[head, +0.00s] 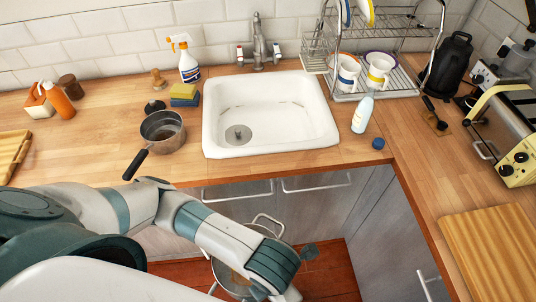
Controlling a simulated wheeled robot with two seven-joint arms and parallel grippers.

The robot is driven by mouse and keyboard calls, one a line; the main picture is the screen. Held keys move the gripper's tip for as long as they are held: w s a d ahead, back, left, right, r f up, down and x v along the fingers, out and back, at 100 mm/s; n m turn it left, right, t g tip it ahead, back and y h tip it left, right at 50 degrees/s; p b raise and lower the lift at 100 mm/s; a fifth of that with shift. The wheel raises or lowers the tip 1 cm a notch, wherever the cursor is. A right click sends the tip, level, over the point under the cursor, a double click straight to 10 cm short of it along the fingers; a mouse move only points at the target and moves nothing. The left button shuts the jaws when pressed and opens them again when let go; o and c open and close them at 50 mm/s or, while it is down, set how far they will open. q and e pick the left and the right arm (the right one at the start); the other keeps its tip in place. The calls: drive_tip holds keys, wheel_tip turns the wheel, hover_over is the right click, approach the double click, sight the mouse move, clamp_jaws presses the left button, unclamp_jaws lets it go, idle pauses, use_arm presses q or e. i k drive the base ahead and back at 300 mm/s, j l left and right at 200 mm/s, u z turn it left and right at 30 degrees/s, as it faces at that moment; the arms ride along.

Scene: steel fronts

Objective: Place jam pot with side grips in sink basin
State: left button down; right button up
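The sink basin (270,112) is white and set in the wooden counter at the back centre. It looks empty, with a drain at its lower left. A silver pot with loop side grips (233,284), apparently the jam pot, shows at the bottom centre, below counter level and in front of the cabinets. My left arm reaches across from the left and covers part of it. My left gripper is at the bottom edge by the pot's right side; its fingers are hidden or cut off, so I cannot see its hold. My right gripper is out of view.
A saucepan (163,131) stands left of the basin, its dark handle pointing to the counter's front edge. Sponges (184,96) and a spray bottle (188,62) stand behind it. A pale bottle (362,113) and dish rack (375,95) are right of the basin. The faucet (259,46) is behind.

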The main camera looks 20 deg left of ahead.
sight(265, 126)
drive_tip(key=i, duration=0.85)
